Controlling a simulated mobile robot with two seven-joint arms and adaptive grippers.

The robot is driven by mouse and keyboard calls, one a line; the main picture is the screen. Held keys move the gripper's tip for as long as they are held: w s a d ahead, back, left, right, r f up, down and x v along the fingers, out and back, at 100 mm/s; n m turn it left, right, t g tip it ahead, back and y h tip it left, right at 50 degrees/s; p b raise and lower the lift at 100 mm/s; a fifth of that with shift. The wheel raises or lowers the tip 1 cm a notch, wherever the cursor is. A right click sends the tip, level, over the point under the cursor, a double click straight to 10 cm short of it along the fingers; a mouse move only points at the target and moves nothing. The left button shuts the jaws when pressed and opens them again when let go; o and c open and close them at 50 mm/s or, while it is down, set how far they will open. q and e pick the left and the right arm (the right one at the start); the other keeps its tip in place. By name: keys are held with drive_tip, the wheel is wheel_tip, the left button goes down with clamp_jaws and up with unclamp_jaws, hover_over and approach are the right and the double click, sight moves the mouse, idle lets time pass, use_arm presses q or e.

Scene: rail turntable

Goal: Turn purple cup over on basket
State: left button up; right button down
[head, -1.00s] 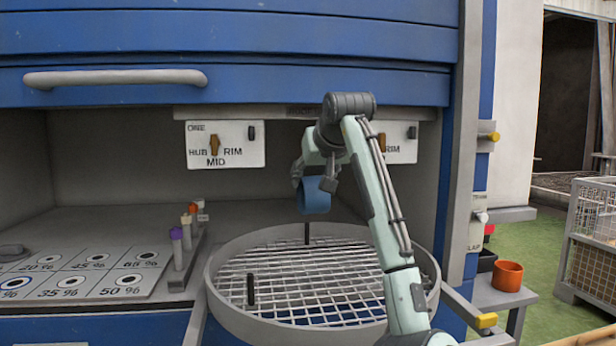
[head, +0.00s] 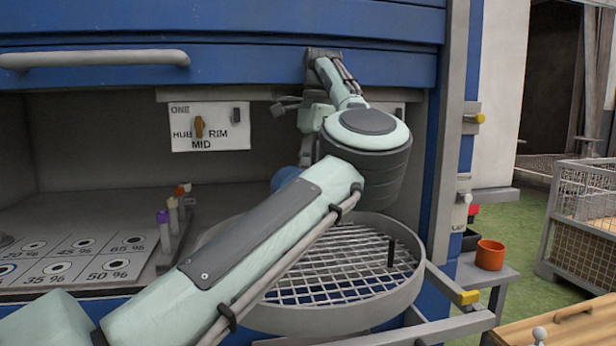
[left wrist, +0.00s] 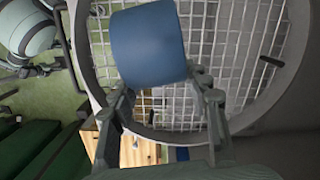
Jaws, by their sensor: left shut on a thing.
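No purple cup shows; the cup in view is blue. In the head view the blue cup (head: 285,178) is mostly hidden behind my left arm, near the back left of the round grid basket (head: 330,318). In the left wrist view my left gripper (left wrist: 165,82) is shut on the cup (left wrist: 150,45), which is seen from the side against the basket's mesh (left wrist: 235,60). It seems to be held above the mesh. I cannot tell which way its mouth faces. The left gripper is hidden in the head view. My right gripper is not in view.
Dark upright posts, one at the right (head: 391,252), stand on the basket. Tubes with coloured caps (head: 173,222) stand left of it, beside a marked panel (head: 80,262). An orange cup (head: 490,255) sits on a side shelf at right. The blue cabinet front (head: 250,70) overhangs the bay.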

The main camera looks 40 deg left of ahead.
use_arm(q)
drive_tip(key=m, duration=0.1)
drive_tip(key=y, duration=0.1)
drive_tip(key=m+g, duration=0.1)
drive_tip(key=shift+d+f+m, duration=0.25)
drive_tip(key=shift+d+m, duration=0.05)
drive_tip(key=m+y, duration=0.1)
drive_tip(key=f+m+y, duration=0.1)
drive_tip(key=m+g+y, duration=0.1)
drive_tip(key=m, duration=0.1)
drive_tip(key=shift+s+d+f+y, duration=0.15)
drive_tip(key=shift+s+d+y, duration=0.15)
drive_tip(key=shift+d, duration=0.1)
drive_tip(key=m+y, duration=0.2)
drive_tip(key=m+t+y, duration=0.4)
drive_tip(key=m+t, duration=0.3)
hover_over(319, 278)
drive_tip(key=d, duration=0.3)
wheel_tip(319, 278, down, 6)
drive_tip(key=shift+s+f, duration=0.2)
drive_tip(key=shift+f, duration=2.25)
drive_tip(key=shift+s+f, duration=0.2)
drive_tip(key=shift+f, duration=2.2)
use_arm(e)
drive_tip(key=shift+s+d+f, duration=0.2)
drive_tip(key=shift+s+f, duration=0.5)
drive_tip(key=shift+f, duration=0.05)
